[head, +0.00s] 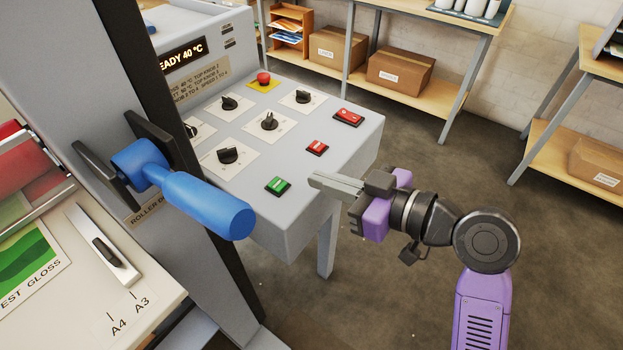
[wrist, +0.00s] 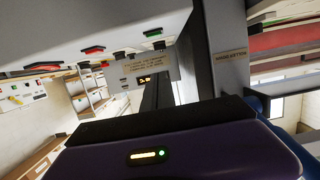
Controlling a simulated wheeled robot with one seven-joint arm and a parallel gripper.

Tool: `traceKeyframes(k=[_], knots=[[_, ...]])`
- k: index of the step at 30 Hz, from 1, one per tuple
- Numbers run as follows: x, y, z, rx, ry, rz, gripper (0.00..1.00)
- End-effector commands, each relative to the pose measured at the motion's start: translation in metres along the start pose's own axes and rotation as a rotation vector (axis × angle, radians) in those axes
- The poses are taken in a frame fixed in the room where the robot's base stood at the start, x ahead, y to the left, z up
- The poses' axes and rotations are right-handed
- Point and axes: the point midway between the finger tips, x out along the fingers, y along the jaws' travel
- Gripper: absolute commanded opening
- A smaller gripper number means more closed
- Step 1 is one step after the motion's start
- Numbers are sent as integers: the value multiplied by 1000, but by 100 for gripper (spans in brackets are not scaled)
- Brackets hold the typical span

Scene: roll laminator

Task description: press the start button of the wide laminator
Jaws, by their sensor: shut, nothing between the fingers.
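The wide laminator's control panel (head: 240,181) is a grey box with several black knobs, a green button (head: 278,186) near its front edge and two red rectangular buttons. The green button also shows in the wrist view (wrist: 153,33), near the top. I cannot read the markings on the buttons. My gripper (head: 314,181) is shut and empty. In the head view its fingertips are just right of the green button, by the panel's right edge, apart from the button. The exact height gap is hard to tell.
A smaller red button (head: 317,148) lies close behind the fingertips, a larger one (head: 348,117) farther back. A red mushroom button (head: 263,78) sits at the back on yellow. A blue lever handle (head: 205,200) juts out left of the panel. Open floor (head: 420,150) lies right of the panel.

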Motion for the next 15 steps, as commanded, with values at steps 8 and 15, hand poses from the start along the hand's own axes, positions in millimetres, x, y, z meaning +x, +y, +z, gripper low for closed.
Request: traceKeyframes(k=[8,15], knots=[[52,-2,-3,1,-1,-5,0],[91,-1,7,5,-4,-2,0]])
